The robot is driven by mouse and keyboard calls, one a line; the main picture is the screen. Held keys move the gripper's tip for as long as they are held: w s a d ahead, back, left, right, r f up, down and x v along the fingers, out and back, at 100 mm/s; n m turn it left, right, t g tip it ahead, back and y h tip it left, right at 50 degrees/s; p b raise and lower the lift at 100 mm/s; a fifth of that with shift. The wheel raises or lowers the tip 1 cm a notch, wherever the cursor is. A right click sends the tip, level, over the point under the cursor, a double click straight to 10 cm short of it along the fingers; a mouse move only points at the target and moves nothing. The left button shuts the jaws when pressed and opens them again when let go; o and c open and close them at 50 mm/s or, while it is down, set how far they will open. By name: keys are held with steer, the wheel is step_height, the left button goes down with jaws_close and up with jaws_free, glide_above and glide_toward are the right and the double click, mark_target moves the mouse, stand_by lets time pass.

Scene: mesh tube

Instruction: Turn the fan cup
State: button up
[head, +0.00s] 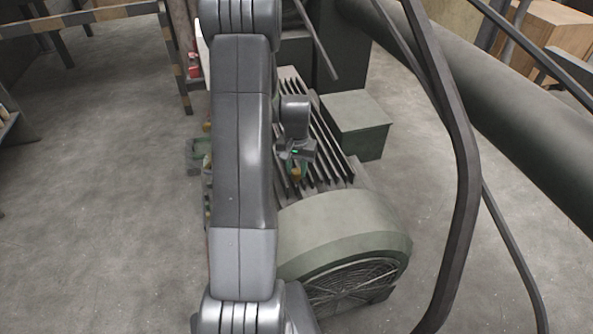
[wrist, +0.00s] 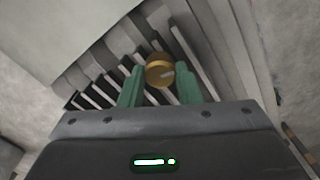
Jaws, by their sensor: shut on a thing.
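The fan cup (wrist: 160,71) is a small round brass piece with a pale mark on its face. In the wrist view it sits between the two green fingers of my gripper (wrist: 161,88), which is shut on it. In the head view my gripper (head: 297,168) is over the ribbed top of the motor, and a small brass bit of the cup (head: 296,177) shows at the fingertips. The motor's rounded green-grey fan cover (head: 340,228) is just in front of it. The cup's underside and mounting are hidden.
The motor's cooling fins (head: 325,150) run beside and behind my gripper. A green-grey box (head: 356,112) sticks out at the motor's right. A dark rail (head: 458,180) and a large pipe (head: 500,125) stand to the right. Open concrete floor (head: 100,220) lies to the left.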

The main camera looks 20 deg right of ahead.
steer(key=m+b, duration=0.2)
steer(key=m, duration=0.1)
steer(key=shift+f+m, duration=0.15)
steer(key=shift+m, duration=0.25)
steer(key=m+b, duration=0.1)
steer(key=m, duration=0.2)
steer(key=shift+m+b, duration=0.3)
steer(key=m+b, duration=0.1)
steer(key=m, duration=0.2)
steer(key=shift+m, duration=0.3)
steer(key=shift+r+m+b, duration=0.2)
steer(key=shift+m+b, duration=0.35)
steer(key=shift+m, duration=1.35)
steer(key=o, duration=1)
